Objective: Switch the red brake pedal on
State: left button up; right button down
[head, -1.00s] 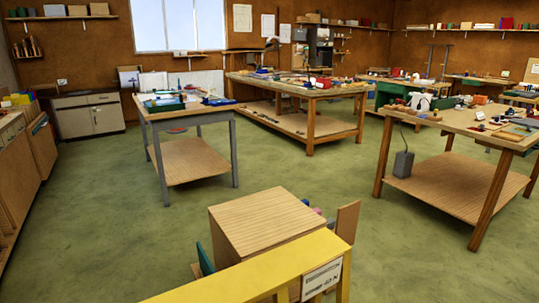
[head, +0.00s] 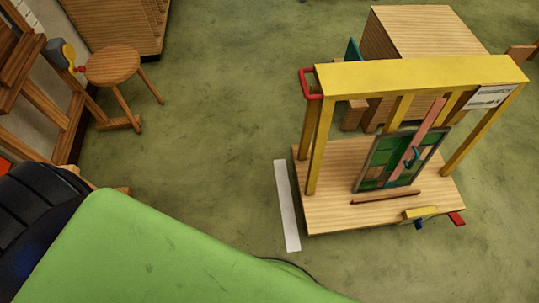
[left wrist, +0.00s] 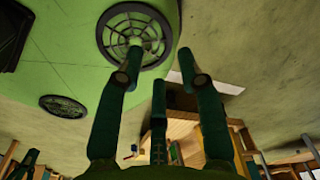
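A small red pedal (head: 457,218) sticks out low at the front right corner of a wooden cart (head: 330,205) with a yellow frame. A blue pedal-like piece (head: 419,224) is to its left, by a yellow block. Whether the red pedal is on or off is too small to tell. My left gripper (left wrist: 160,62) shows in the left wrist view with its dark green fingers spread and nothing between them. It is not in the head view, so its distance from the pedal is unclear. My right gripper is not identifiable in either view.
A leaded glass panel (head: 398,160) stands on the cart. A red handle (head: 303,84) is on the yellow frame's left end. A wooden box (head: 425,35) stands behind. A white strip (head: 287,205) lies left of the cart. A round stool (head: 112,66) is far left. The floor between is clear.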

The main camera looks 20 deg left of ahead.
aim_at(454, 217)
jog(key=j, duration=0.4)
jog(key=z, duration=1.6)
jog(key=i+l+u, duration=0.2)
jog(key=i+l, duration=0.2)
jog(key=i, duration=0.15)
jog(key=i+l+u, duration=0.25)
jog(key=i+l, duration=0.25)
jog(key=i+l+u, duration=0.2)
jog(key=i+l, duration=0.3)
jog(key=i+l+u, duration=0.25)
jog(key=i+l, duration=0.2)
jog(key=l, duration=0.3)
